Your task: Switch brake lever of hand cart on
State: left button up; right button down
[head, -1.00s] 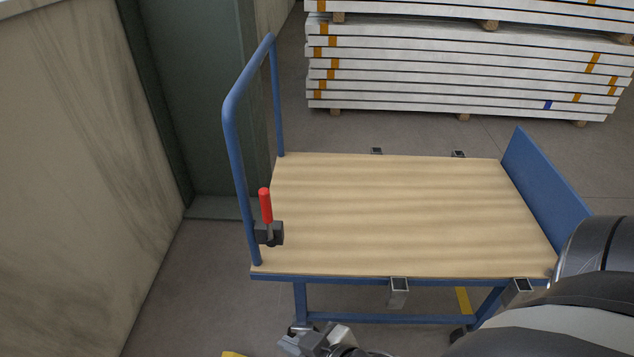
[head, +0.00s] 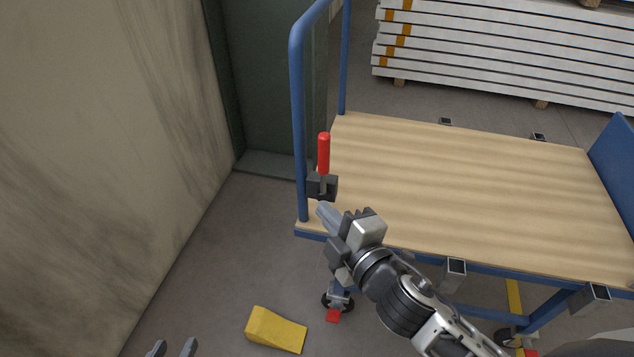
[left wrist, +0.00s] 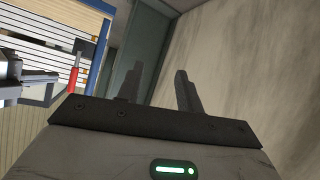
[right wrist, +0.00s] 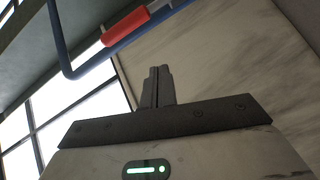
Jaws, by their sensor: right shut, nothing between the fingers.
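The brake lever has a red handle (head: 323,153) standing nearly upright from a dark block (head: 322,187) on the blue push frame of the hand cart (head: 450,190). The handle also shows in the left wrist view (left wrist: 73,80) and in the right wrist view (right wrist: 125,27). My right gripper (head: 323,210) is shut and empty, just below and in front of the lever block in the head view. I cannot tell whether it touches the block. My left gripper (head: 172,347) is open and empty, low at the bottom left edge, well away from the lever.
A yellow wedge (head: 276,330) lies on the floor near the cart's front left caster. A beige wall (head: 100,150) stands on the left, a dark green panel (head: 258,80) behind the push frame. Stacked white planks (head: 500,60) are at the back. The cart's wooden deck is empty.

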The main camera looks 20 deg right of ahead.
aim_at(324, 168)
jog(key=r+n, duration=0.1)
jog(key=w+r+n+t, duration=0.1)
jog(key=n, duration=0.1)
jog(key=shift+w+a+n+y, duration=0.2)
jog(key=shift+n+y, duration=0.1)
jog(key=w+d, duration=0.2)
jog(key=w, duration=0.7)
jog(key=shift+w+f, duration=0.1)
dwell(0.3)
